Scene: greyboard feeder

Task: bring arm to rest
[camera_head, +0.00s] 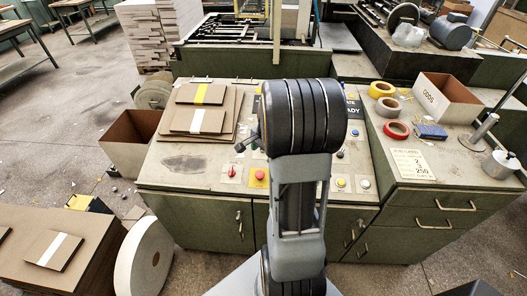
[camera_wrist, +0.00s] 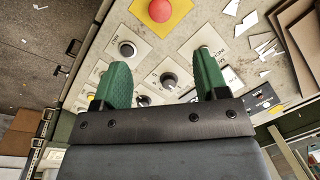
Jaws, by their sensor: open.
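My gripper (camera_wrist: 163,80) shows in the wrist view with its two green fingers wide apart and nothing between them. It hangs over the control panel, which shows knobs and a red button (camera_wrist: 159,10) on a yellow plate. A black knob (camera_wrist: 168,80) appears in the gap between the fingers; I cannot tell how far below them it is. In the head view my arm rises in the middle of the picture and covers part of the panel. My gripper is mostly hidden behind it there.
The console top (camera_head: 205,172) carries stacked grey boards (camera_head: 197,120) at left. Tape rolls (camera_head: 397,129) and an open carton (camera_head: 446,97) lie at right. A large paper roll (camera_head: 144,258) and a board stack (camera_head: 58,245) stand at the front left. Machinery stands behind.

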